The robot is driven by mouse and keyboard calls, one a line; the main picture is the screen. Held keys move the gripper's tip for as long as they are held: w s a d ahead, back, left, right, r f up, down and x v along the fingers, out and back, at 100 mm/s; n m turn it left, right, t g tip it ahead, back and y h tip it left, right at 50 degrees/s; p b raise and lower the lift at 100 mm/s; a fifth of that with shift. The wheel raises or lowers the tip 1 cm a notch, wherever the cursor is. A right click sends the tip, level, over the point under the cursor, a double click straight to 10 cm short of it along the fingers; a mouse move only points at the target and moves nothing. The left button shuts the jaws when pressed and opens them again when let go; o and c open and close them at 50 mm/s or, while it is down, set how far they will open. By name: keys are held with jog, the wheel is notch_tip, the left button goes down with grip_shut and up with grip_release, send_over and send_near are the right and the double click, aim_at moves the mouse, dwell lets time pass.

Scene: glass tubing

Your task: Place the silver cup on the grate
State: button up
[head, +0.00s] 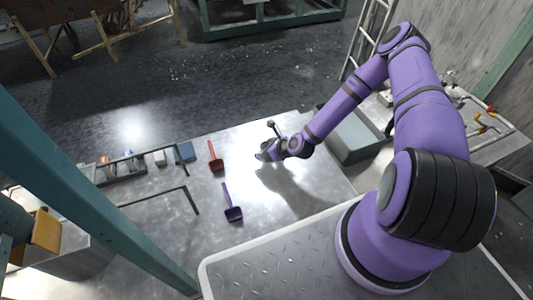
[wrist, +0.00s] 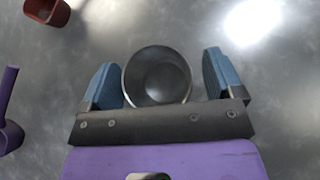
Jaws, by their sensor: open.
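The silver cup (wrist: 157,76) shows in the wrist view as a round, dark metallic rim seen from above. It sits between the two blue fingers of my gripper (wrist: 163,82), which is open, with a gap visible on the cup's right side. The left finger is close to the rim; I cannot tell whether it touches. In the head view my gripper (head: 262,153) is low over the metal table, and I cannot make out the cup there. I cannot clearly identify the grate in either view.
A red scoop (head: 216,160) and a purple scoop (head: 232,208) lie on the metal table (head: 270,220) left of my gripper. A dark rack (head: 125,168) with small items stands at the table's far left. A grey bin (head: 352,135) stands to the right.

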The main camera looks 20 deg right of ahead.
aim_at(267, 143)
jog(key=c, duration=1.1)
jog(key=shift+r, duration=0.1)
jog(key=shift+r, duration=0.45)
notch_tip(267, 143, up, 2)
jog(key=shift+r, duration=0.15)
jog(key=s, duration=0.5)
jog(key=s+r, duration=0.1)
jog(key=s, duration=1)
jog(key=shift+a+r, duration=0.3)
